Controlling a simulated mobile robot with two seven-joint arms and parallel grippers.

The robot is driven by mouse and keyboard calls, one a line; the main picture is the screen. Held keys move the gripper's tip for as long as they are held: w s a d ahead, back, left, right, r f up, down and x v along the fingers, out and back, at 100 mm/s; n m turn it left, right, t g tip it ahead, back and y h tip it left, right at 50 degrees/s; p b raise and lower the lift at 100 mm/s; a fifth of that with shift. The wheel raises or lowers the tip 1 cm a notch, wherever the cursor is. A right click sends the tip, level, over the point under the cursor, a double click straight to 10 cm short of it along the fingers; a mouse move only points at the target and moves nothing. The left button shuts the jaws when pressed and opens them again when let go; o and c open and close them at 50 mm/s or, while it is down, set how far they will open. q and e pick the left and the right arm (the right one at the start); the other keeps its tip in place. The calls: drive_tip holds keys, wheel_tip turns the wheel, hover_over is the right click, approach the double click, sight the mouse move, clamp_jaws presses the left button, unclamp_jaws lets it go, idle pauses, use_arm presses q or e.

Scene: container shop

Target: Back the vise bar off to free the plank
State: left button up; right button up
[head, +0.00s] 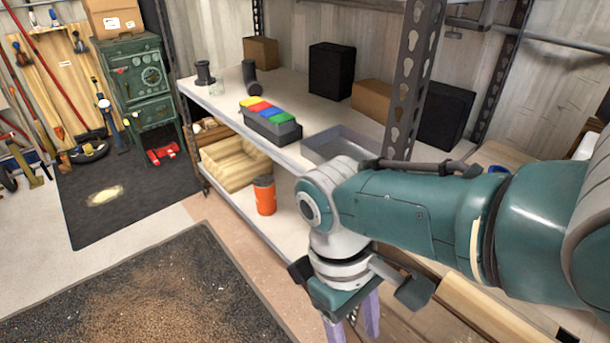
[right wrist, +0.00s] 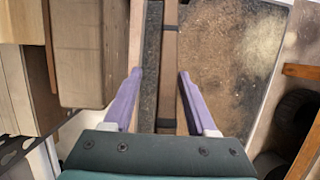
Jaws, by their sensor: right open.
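My right gripper (head: 352,312) points down at the lower middle of the head view. In the right wrist view its two purple fingers (right wrist: 159,77) are spread apart. Between them runs a long narrow brown bar (right wrist: 171,55) with dark bands, which may be the vise bar; the fingers are not closed on it. A pale wooden strip (right wrist: 136,35) runs beside the bar, near the left finger. In the head view a long wooden plank (head: 480,312) shows below my right arm. My arm hides much of the vise area. My left gripper is not in view.
A steel shelf (head: 292,155) with a grey tray (head: 345,143) and colored bins (head: 268,110) stands behind my right arm, beside a perforated upright (head: 412,75). An orange container (head: 264,195) is on its lower level. The dirty mat (head: 170,290) at front left is clear.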

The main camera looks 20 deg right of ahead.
drive_tip(key=p+v, duration=0.3)
drive_tip(key=v, duration=0.5)
drive_tip(key=shift+r+p, duration=0.15)
drive_tip(key=shift+p, duration=0.25)
drive_tip(key=shift+w+r, duration=0.2)
drive_tip(key=shift+r, duration=0.25)
drive_tip(key=shift+s+a, duration=0.1)
